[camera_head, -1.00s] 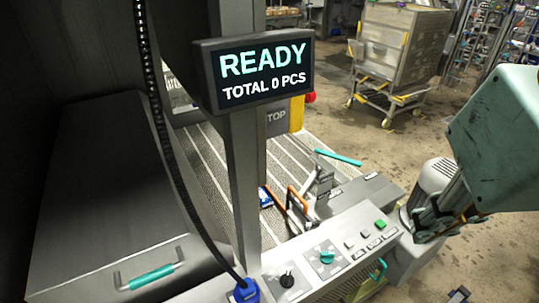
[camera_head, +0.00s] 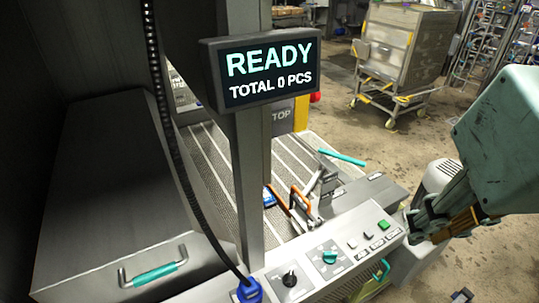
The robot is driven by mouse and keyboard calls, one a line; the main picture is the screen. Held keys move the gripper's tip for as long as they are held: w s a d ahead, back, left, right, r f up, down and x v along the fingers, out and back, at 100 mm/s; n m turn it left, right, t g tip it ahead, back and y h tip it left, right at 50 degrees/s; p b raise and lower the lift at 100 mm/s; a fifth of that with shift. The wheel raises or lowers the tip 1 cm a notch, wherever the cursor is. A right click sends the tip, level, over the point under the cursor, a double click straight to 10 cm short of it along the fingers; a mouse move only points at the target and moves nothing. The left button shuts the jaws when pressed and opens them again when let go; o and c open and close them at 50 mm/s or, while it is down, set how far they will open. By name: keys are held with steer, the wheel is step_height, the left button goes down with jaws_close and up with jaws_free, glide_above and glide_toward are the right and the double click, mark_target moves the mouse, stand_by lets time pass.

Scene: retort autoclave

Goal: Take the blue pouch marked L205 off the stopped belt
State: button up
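A small blue item (camera_head: 269,198), perhaps the pouch, shows on the ribbed belt (camera_head: 215,160) just right of the grey post. The post and an orange-handled metal part hide some of it, and no L205 mark can be read. My gripper (camera_head: 414,224) is at the right, beyond the right end of the control panel and well apart from the blue item. Its dark fingers point left. Their spacing is unclear at this angle, and I see nothing held.
The grey post (camera_head: 253,180) carries a display (camera_head: 262,70) reading READY, TOTAL 0 PCS. The orange-handled part (camera_head: 300,200) and control panel (camera_head: 335,255) stand between my gripper and the belt. A grey lidded box (camera_head: 110,190) is left. A wheeled cart (camera_head: 400,50) stands behind on open floor.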

steer(key=o, duration=2.4)
steer(key=shift+o, duration=0.2)
steer(key=shift+d, duration=0.1)
